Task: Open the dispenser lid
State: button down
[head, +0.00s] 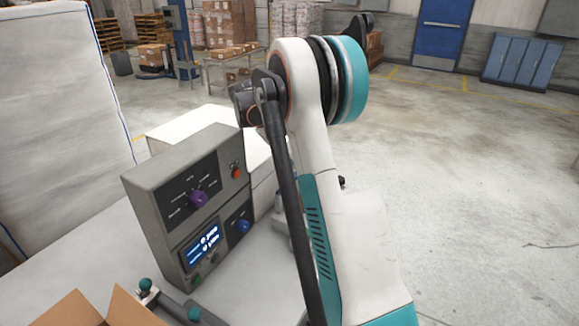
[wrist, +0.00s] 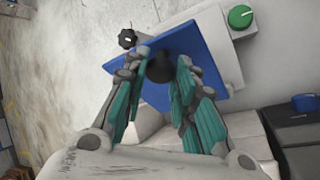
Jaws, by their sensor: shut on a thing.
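My gripper (wrist: 163,58) shows in the wrist view with its two teal-padded fingers on either side of a round black knob (wrist: 160,72). It is shut on this knob. The knob stands on a flat blue plate (wrist: 178,38), which looks like the dispenser lid. The plate looks tilted in the picture; I cannot tell whether it is raised. The fingers hide part of the plate. In the head view my arm hides the gripper and the lid.
A pale box with a green knob (wrist: 240,16) adjoins the plate, and another black knob (wrist: 127,39) is near its upper edge. In the head view a grey control box (head: 160,205) and an open cardboard box (head: 72,310) stand left of my arm. Open floor (head: 470,190) lies right.

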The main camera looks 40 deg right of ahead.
jog(key=shift+w+a+r+g+h, duration=0.15)
jog(key=shift+w+a+g+h, duration=0.1)
jog(key=shift+w+g, duration=0.3)
jog(key=shift+w+a+r+g+h, duration=0.1)
jog(key=shift+w+a+g+h, duration=0.15)
jog(key=shift+w, duration=0.4)
jog(key=shift+w+a+r+g+h, duration=0.15)
jog(key=shift+w+a+g+h, duration=0.05)
jog(key=shift+w+g, duration=0.35)
jog(key=c, duration=1.3)
grip_release()
jog(key=shift+r, duration=0.1)
notch_tip(320, 180, up, 10)
jog(key=shift+f, duration=0.1)
